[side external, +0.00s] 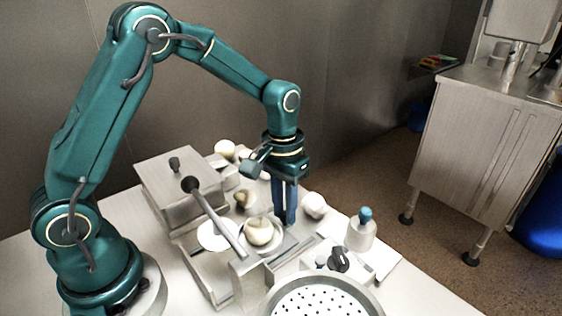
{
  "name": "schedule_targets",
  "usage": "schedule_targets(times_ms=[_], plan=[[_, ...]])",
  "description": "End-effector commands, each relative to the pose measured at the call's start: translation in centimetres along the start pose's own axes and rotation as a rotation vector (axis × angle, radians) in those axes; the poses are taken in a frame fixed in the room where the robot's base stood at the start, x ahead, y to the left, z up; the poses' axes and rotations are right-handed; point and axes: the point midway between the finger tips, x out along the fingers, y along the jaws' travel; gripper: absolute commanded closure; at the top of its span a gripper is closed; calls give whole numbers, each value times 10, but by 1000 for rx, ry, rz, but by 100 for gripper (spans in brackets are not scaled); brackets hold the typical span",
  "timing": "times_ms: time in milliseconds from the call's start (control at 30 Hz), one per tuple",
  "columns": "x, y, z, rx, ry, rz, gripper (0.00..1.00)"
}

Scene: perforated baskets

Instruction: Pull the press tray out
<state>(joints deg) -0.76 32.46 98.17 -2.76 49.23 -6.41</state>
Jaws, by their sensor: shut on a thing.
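The press tray (287,242) is a grey metal piece at the middle of the side external view, low in the press with the lever. A pale round ball (260,231) sits in a shallow dish beside it. My gripper (287,221) points straight down with its blue fingers closed at the tray's far right part. The fingertips and the exact grip are too small to make out.
A lidded metal box (178,182) stands behind left. A perforated basket (318,302) is at the front. A bottle with a blue cap (361,234) and a white lump (315,205) stand close to the right of my gripper. Several pale round things lie behind. The table's right edge is near.

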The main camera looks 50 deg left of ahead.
Motion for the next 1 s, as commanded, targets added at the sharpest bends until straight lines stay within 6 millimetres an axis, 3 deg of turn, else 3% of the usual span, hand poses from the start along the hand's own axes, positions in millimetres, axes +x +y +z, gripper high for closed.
schedule_targets(times_ms=[200,567,600,667,1000], plan=[[0,4,-18,0,6,3,100],[-1,4,-22,-1,13,4,100],[-1,4,-22,-1,13,4,68],[-1,4,-22,0,12,4,45],[-2,3,-20,0,6,1,45]])
